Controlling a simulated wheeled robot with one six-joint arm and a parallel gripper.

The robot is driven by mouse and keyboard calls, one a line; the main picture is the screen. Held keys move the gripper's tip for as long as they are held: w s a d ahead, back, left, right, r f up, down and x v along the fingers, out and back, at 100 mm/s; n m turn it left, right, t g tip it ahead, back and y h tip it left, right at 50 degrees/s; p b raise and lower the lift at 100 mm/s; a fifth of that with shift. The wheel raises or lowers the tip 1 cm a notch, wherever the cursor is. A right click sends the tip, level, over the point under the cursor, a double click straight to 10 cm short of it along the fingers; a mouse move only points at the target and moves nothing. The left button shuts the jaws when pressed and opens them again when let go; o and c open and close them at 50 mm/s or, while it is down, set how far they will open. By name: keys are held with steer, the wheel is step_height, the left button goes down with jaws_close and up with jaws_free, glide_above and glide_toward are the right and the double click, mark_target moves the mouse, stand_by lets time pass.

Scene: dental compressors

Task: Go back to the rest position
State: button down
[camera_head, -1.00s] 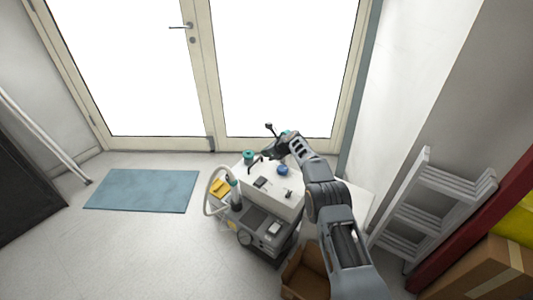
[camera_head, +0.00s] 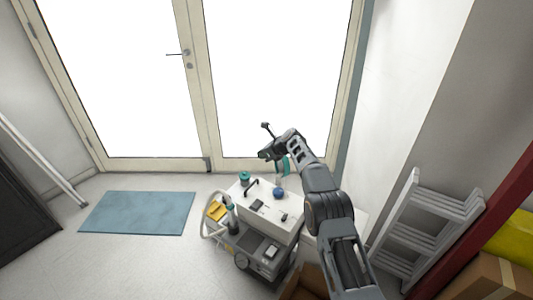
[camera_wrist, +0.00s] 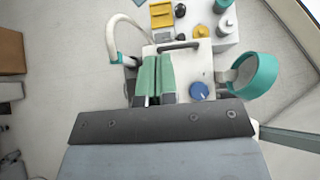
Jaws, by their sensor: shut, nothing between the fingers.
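My gripper (camera_head: 265,155) is at the end of my raised arm, above the white-topped dental compressor (camera_head: 262,213) in the head view. In the wrist view its two green fingers (camera_wrist: 156,79) are together, with nothing between them. Below them the white top of the compressor (camera_wrist: 207,76) shows, with a black handle (camera_wrist: 178,46) and a blue knob (camera_wrist: 199,91).
A yellow item (camera_head: 216,210) lies at the compressor's left. A teal-rimmed cup (camera_wrist: 255,74) is at the right in the wrist view. A blue mat (camera_head: 138,213), glass doors (camera_head: 200,90), a ladder (camera_head: 425,230) and cardboard boxes (camera_head: 485,278) surround the compressor.

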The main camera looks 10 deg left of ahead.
steer(key=shift+r, duration=0.25)
steer(key=s+d+f+n+g+h, duration=0.2)
steer(key=s+d+f+n, duration=0.15)
steer(key=f+n, duration=0.45)
steer(key=s+d+r+n+h+p, duration=0.1)
steer(key=s+d+r+n+h, duration=0.1)
steer(key=s+d+n, duration=0.15)
steer(key=s+d+r+n+h+p, duration=0.1)
steer(key=s+d+r+n+p, duration=0.2)
steer(key=s, duration=0.9)
steer(key=s+d+r+n+t+h+p, duration=0.1)
steer(key=s+d+r+n+h+p, duration=0.1)
steer(key=s+d+r, duration=0.8)
steer(key=s+d+r+n+h+p, duration=0.1)
steer(key=s+d+r+n+p, duration=0.3)
steer(key=s+r, duration=0.9)
steer(key=s+d+n, duration=0.2)
steer(key=d, duration=0.1)
steer(key=shift+s+n+h, duration=0.15)
steer(key=shift+n+h, duration=0.2)
steer(key=shift+h, duration=0.05)
steer(key=shift+d, duration=0.1)
